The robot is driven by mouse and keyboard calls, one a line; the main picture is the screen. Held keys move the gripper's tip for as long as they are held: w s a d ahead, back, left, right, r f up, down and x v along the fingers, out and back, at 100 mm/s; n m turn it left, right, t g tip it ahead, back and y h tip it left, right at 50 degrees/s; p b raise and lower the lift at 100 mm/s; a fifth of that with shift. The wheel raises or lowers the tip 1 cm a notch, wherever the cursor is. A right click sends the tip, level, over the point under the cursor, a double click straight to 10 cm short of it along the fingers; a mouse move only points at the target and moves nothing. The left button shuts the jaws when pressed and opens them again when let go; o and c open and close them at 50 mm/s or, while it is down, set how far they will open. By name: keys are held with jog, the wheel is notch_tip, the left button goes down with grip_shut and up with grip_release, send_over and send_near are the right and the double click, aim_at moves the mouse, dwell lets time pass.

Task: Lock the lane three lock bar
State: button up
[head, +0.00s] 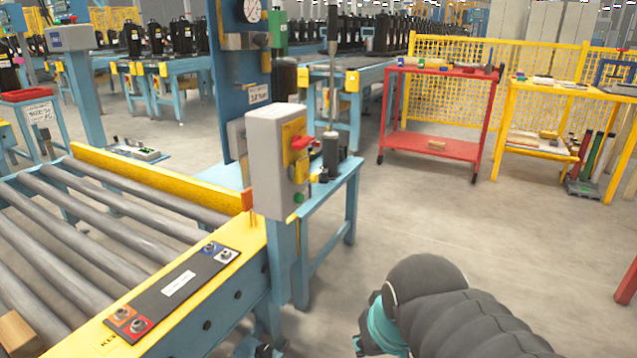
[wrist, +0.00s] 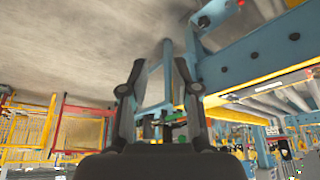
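I cannot tell which part is the lane three lock bar; no lane number is readable. The head view shows a roller conveyor (head: 110,240) with a yellow bar (head: 150,183) along its far side. A dark plate (head: 176,290) lies on the near yellow rail, with round knobs on an orange end and a blue end. A grey control box (head: 277,160) with a red handle and green button stands at the rail's end. My gripper (wrist: 158,68) is open and empty in the wrist view, its two dark fingers apart. The head view shows only my arm, not the gripper.
A blue side table (head: 335,185) stands behind the control box. A red cart (head: 435,145) and a yellow table (head: 560,90) stand farther back by a yellow mesh fence (head: 470,75). The floor (head: 410,215) between them and the conveyor is clear.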

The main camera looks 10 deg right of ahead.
jog(key=w+d+m, duration=0.1)
jog(key=w, duration=0.1)
jog(key=w+d+f+m+g, duration=0.1)
jog(key=w, duration=0.1)
jog(key=w+d+f+m+y, duration=0.1)
jog(key=w+d, duration=0.1)
jog(key=shift+w+m+g, duration=0.3)
jog(key=shift+m, duration=0.1)
grip_shut()
jog(key=w+d+r+m+t+y+b, duration=0.1)
jog(key=w+d+r+m+t+y, duration=0.15)
jog(key=w+m, duration=0.55)
jog(key=w+d+r+m+t+y, duration=0.1)
jog(key=w+d+m+y, duration=0.2)
jog(key=w+m, duration=0.55)
jog(key=w+a+r+m+t+y, duration=0.1)
jog(key=w+r+m+t+y, duration=0.1)
jog(key=w+r+m, duration=0.2)
notch_tip(320, 180, up, 4)
jog(key=w, duration=0.2)
jog(key=shift+w, duration=0.4)
